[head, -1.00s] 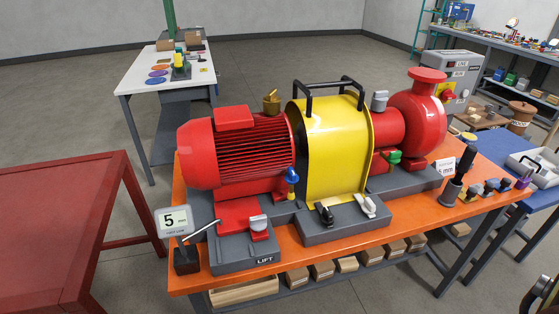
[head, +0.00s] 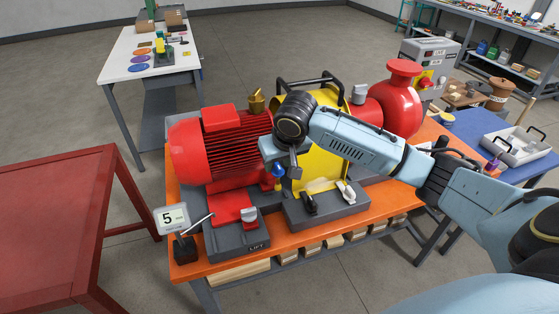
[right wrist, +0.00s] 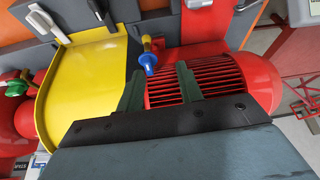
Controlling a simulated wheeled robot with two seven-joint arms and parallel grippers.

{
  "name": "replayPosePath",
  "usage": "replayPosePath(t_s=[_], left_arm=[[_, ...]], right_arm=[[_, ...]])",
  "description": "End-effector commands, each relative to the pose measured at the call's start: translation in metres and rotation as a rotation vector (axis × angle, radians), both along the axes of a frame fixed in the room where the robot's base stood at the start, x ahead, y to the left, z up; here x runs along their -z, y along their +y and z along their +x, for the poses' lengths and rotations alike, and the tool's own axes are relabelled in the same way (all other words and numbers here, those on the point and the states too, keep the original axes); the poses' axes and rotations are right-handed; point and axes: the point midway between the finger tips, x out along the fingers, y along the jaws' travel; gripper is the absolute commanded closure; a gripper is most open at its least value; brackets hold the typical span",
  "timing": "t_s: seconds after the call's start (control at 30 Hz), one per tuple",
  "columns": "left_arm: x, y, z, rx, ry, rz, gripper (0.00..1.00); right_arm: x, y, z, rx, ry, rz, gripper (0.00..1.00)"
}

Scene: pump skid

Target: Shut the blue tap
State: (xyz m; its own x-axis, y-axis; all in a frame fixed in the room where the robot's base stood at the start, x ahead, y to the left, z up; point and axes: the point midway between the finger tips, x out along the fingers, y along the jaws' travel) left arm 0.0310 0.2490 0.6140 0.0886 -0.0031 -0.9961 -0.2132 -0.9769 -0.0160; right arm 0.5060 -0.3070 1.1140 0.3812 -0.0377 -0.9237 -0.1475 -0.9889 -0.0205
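The blue tap (head: 278,172) sits at the front of the pump set, between the red motor (head: 205,145) and the yellow guard (head: 325,168). In the right wrist view the tap (right wrist: 148,58) has a blue handle and a yellowish body, and it shows just beyond and between my fingertips. My right gripper (head: 293,165) reaches in from the right, close beside the tap. In the right wrist view its fingers (right wrist: 160,80) are apart with nothing held. I cannot tell whether a finger touches the tap. My left gripper is out of view.
A green tap (right wrist: 15,88) shows at the guard's far side. Black and white levers (head: 310,203) stand on the grey base in front. A red table (head: 60,220) is at left.

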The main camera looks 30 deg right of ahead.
Motion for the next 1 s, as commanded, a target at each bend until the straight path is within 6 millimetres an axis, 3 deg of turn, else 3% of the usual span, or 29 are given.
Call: replayPosePath(t_s=[0.03, 0.1, 0.2, 0.3, 0.47, 0.8, 1.0], left_arm=[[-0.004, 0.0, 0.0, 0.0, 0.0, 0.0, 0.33], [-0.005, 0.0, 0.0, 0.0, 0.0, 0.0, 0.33], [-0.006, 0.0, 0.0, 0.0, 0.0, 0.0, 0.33], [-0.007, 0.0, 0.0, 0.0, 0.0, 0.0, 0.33], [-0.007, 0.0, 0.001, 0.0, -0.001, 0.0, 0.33], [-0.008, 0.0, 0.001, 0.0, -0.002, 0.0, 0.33], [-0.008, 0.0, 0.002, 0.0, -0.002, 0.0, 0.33]], right_arm=[[-0.021, -0.009, 0.003, 0.025, -0.005, -0.011, 0.64], [-0.037, -0.016, 0.003, 0.055, -0.001, -0.017, 0.64], [-0.049, -0.022, 0.002, 0.08, 0.004, -0.021, 0.64], [-0.048, -0.024, 0.003, 0.09, 0.008, -0.02, 0.64], [-0.027, -0.026, 0.011, 0.091, 0.01, -0.02, 0.64], [0.039, -0.032, 0.038, 0.09, 0.007, -0.02, 0.64], [0.062, -0.035, 0.048, 0.089, 0.006, -0.02, 0.64]])
